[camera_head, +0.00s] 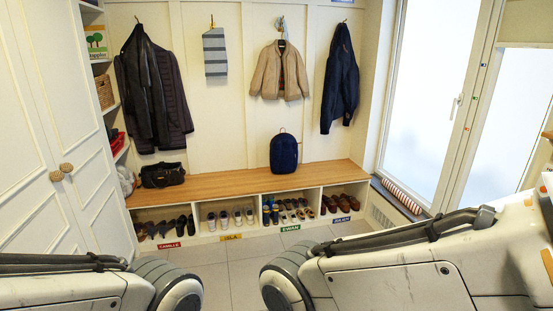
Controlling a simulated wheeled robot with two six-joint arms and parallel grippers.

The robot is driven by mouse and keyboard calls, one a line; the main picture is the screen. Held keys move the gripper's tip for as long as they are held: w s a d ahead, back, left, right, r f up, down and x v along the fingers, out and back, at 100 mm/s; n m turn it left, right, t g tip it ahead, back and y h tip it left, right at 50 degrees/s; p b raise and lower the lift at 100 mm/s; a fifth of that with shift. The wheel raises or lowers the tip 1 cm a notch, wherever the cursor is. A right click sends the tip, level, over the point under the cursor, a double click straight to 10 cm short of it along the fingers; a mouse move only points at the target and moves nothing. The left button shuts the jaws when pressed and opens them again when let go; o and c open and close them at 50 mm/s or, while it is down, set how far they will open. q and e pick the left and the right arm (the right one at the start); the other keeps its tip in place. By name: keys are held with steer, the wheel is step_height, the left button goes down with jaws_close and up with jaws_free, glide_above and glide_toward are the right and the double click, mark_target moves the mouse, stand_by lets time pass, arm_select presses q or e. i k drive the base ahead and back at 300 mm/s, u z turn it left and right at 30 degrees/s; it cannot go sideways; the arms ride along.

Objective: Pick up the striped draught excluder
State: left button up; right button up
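The striped draught excluder (402,196) lies along the foot of the glazed door at the right of the head view. It is a long thin roll with light and reddish-brown stripes, slanting down to the right. Its near end is close above my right arm in the picture. My arms come in from both lower corners, and only their upper links show. Neither gripper is in view, and nothing is seen touching the excluder.
A wooden bench (240,179) with shoe cubbies below runs along the back wall. A blue backpack (284,152) and a dark bag (162,175) sit on it. White cupboard doors (55,130) stand at the left. Tiled floor (232,262) is clear between my arms.

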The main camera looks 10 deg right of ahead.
mark_target(406, 200)
steer(key=z, duration=0.2)
steer(key=i, duration=2)
steer(key=z, duration=0.7)
steer(key=i, duration=2.3)
steer(key=z, duration=0.65)
steer(key=i, duration=1.35)
steer(key=z, duration=0.2)
